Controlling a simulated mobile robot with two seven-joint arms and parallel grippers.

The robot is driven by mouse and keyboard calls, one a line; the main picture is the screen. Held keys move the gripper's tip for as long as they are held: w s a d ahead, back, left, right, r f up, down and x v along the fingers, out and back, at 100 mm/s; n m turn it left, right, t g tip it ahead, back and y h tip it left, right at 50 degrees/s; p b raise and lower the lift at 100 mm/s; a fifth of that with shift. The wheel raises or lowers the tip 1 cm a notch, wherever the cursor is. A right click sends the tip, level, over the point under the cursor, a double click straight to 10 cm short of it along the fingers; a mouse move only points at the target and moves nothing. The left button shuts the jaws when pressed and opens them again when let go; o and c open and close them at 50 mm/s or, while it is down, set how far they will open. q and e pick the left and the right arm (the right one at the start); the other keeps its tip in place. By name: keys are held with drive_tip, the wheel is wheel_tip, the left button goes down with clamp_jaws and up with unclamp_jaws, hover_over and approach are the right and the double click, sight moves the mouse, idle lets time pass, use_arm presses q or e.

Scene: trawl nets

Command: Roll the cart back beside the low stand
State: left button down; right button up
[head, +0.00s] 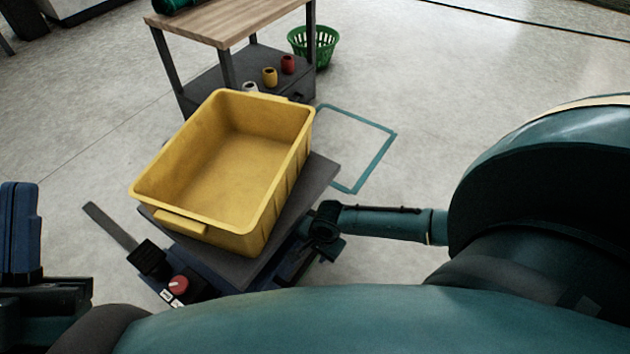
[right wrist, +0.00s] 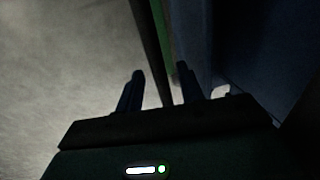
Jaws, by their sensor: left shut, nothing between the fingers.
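The cart, with a dark flat deck (head: 322,172) over a blue base, stands in the middle of the head view. It carries a large empty yellow tub (head: 215,165). The low stand (head: 225,28), with a wooden top and a dark lower shelf, is just behind the cart. My right gripper (head: 325,232) is at the cart's right side, partly hidden by its own arm. In the right wrist view its fingers (right wrist: 160,85) are apart, with a dark bar (right wrist: 148,40) passing between them. My left gripper (head: 20,225) is shut and empty at the left edge, apart from the cart.
A teal outline (head: 375,155) marks empty floor right of the cart. A green basket (head: 315,45) stands beside the stand, and several small spools (head: 270,77) sit on its shelf. A red knob (head: 178,284) is at the cart's near end. The floor at right is clear.

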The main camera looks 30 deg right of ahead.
clamp_jaws()
idle(0.6)
